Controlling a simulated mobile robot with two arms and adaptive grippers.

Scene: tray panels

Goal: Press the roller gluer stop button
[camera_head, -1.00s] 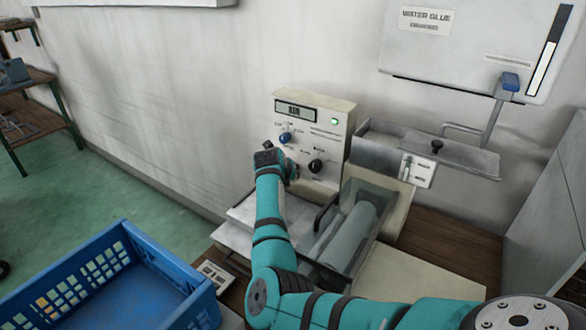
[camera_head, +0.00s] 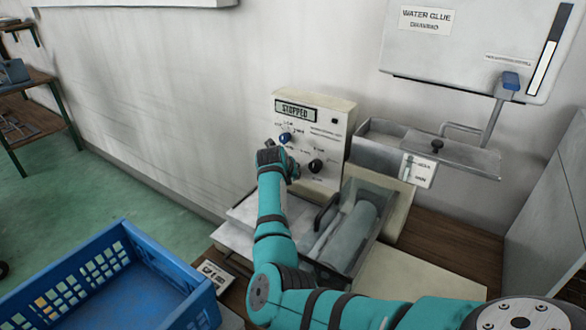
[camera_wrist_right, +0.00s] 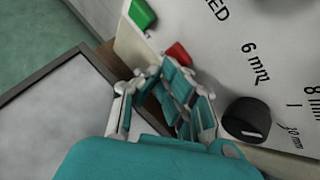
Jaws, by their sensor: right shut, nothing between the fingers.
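The roller gluer's panel (camera_head: 330,135) has a display (camera_head: 296,110) that reads STOPPED; the small lamp beside it is dark. My right gripper (camera_head: 270,157) is shut and empty at the panel's lower left edge. In the right wrist view its fingertips (camera_wrist_right: 158,76) are right at the red button (camera_wrist_right: 178,53); I cannot tell whether they still touch it. A green button (camera_wrist_right: 143,14) sits above the red one. Both buttons are hidden behind my gripper in the head view. My left gripper is not in view.
A blue knob (camera_head: 285,138) and a black knob (camera_head: 316,166) are on the panel, the black one right of my fingers. The roller (camera_head: 350,236) lies below under a clear cover. A glue tray (camera_head: 470,160) is at right, a blue crate (camera_head: 120,238) at lower left.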

